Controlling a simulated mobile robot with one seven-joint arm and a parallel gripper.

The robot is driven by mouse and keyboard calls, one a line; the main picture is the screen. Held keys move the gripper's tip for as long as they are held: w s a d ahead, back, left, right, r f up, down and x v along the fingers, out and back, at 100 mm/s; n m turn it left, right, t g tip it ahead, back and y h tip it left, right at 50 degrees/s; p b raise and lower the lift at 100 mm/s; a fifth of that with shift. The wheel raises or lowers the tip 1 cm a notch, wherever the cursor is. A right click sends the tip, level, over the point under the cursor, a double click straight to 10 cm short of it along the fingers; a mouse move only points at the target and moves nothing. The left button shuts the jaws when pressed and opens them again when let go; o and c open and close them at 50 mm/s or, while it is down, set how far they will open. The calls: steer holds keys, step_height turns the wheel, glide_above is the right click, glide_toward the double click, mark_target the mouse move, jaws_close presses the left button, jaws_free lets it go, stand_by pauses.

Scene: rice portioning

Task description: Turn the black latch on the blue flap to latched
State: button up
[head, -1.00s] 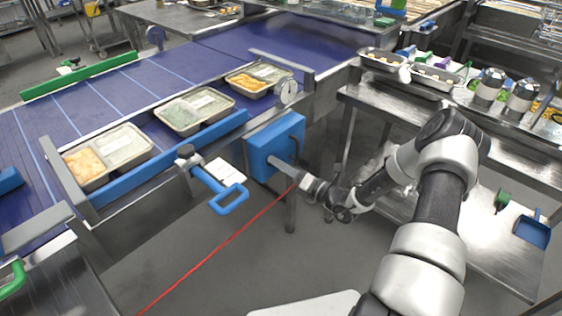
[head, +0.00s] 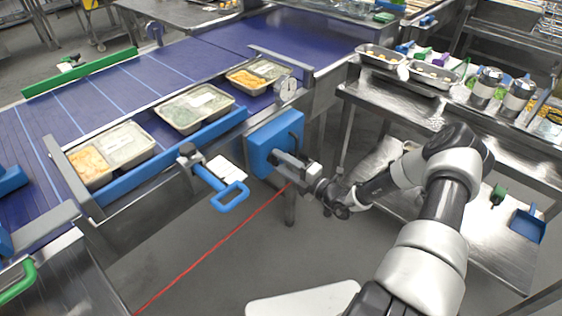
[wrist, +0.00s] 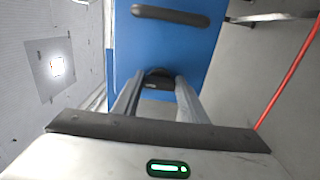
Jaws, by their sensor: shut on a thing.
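The blue flap (head: 268,148) hangs at the near side of the conveyor, in the middle of the head view. It also fills the upper middle of the wrist view (wrist: 190,55). The black latch (wrist: 158,75) is on the flap's face, between my fingertips. My gripper (head: 283,160) reaches the flap from the right, and in the wrist view its two fingers (wrist: 158,84) are shut on the latch. The fingers partly hide the latch, and I cannot tell its exact angle. A dark bar handle (wrist: 170,15) is also on the flap.
A blue-handled tool (head: 228,195) sticks out from the conveyor frame left of the flap. Filled trays (head: 195,107) stand on the blue conveyor (head: 110,85). A steel cart (head: 440,115) with pans and jars is on the right. A red line (head: 215,248) crosses the open floor.

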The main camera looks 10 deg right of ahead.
steer(key=shift+a, duration=0.1)
stand_by(0.4)
steer(key=o, duration=1)
steer(key=shift+o, duration=0.2)
steer(key=p+v, duration=0.1)
steer(key=v, duration=1.6)
steer(key=shift+s, duration=0.2)
